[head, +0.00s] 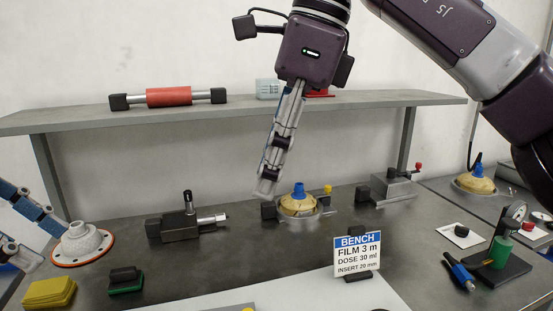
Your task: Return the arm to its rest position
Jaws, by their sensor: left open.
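My left gripper (48,246) comes in at the left edge and is open, its two fingers apart. Its upper finger ends at the white stepped cone on an orange-rimmed disc (84,244); whether they touch I cannot tell. My right arm comes in from the upper right, and its gripper (267,190) hangs pointing down in front of the shelf. The fingers are seen edge-on, so their opening is hidden. Its tips are just left of a tan dome with a blue knob (298,201), with nothing visibly held.
A shelf (240,103) with a red roller (169,96) spans the back. On the bench are a dark clamp block (180,225), yellow pads (50,291), a green-based block (125,280), a BENCH sign (357,256) and a green-post fixture (500,255). A second tan dome (475,183) sits right.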

